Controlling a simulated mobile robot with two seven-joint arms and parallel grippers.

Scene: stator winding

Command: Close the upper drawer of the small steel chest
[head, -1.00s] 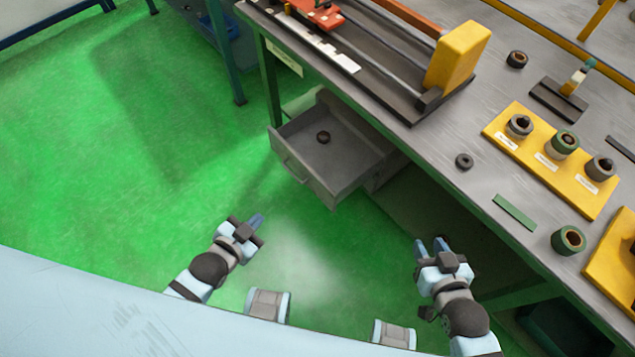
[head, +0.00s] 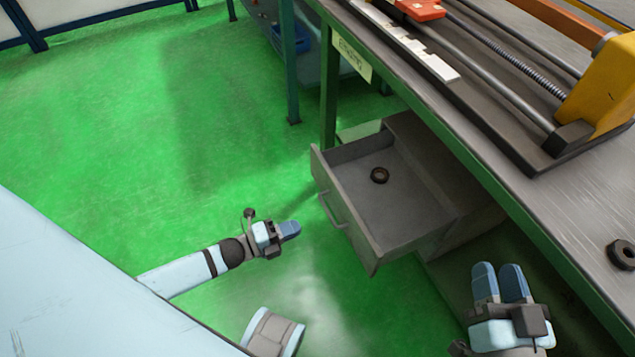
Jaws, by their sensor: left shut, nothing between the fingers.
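The small steel chest (head: 462,190) stands under the workbench. Its upper drawer (head: 345,172) is pulled well out toward the left, and its inside is open to view. My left gripper (head: 292,229) is shut and empty, a little below and left of the handle, and apart from the drawer front. My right gripper (head: 499,274) is open and empty, below and right of the drawer, beside the bench. The chest's lower part is largely hidden.
The workbench (head: 560,215) runs along the right above the chest, with a winding machine with rods (head: 500,62) and a black ring (head: 622,254) on it. A green bench leg (head: 328,100) stands behind the drawer. The green floor (head: 150,150) to the left is clear.

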